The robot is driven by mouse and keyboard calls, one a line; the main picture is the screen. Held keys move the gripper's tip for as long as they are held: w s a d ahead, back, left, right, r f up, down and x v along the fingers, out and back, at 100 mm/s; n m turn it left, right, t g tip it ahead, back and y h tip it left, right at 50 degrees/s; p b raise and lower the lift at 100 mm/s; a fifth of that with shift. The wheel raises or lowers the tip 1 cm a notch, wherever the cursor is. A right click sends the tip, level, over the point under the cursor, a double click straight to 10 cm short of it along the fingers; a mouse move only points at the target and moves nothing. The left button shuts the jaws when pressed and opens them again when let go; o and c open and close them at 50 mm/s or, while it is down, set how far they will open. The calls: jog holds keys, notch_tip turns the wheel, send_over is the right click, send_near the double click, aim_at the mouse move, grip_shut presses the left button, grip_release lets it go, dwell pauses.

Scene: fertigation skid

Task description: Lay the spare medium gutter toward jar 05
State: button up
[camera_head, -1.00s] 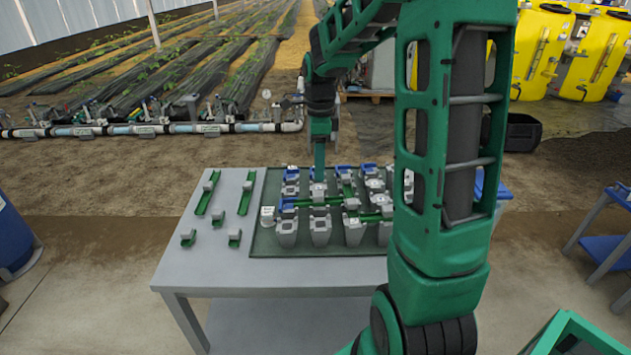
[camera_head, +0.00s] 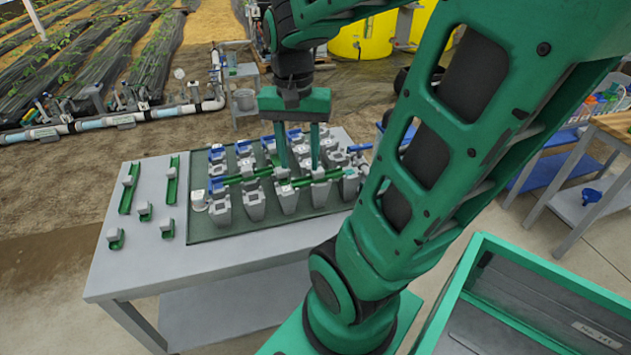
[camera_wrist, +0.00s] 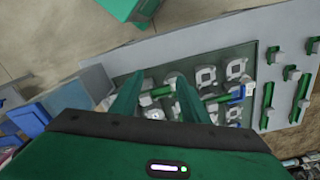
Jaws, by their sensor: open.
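Loose green gutters with grey blocks lie on the left part of the grey table: a long gutter (camera_head: 126,197), a second long gutter (camera_head: 171,187) and several short ones, including one short gutter (camera_head: 168,229). I cannot tell which one is the spare medium gutter. Grey jars (camera_head: 254,206) stand in rows on the dark green mat (camera_head: 205,232); their numbers are too small to read, so jar 05 is not identified. Green gutters (camera_head: 318,176) lie across the front jars. My gripper (camera_head: 299,164) is open, pointing down over the jars; its spread fingers also show in the wrist view (camera_wrist: 158,90).
The grey table (camera_head: 120,275) has bare surface at its front left. A green bin (camera_head: 545,285) stands at the lower right. A wooden-topped bench (camera_head: 612,125) and a blue-shelved cart (camera_head: 550,150) stand on the right. White piping (camera_head: 130,119) runs behind the table.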

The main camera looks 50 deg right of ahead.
jog(key=s+a+f+n, duration=0.2)
jog(key=s+n, duration=0.3)
jog(key=s, duration=0.2)
jog(key=shift+s+f+y, duration=0.15)
jog(key=shift+s+y, duration=0.05)
jog(key=shift+y, duration=0.1)
jog(key=shift+w+f, duration=0.25)
jog(key=shift+w, duration=0.3)
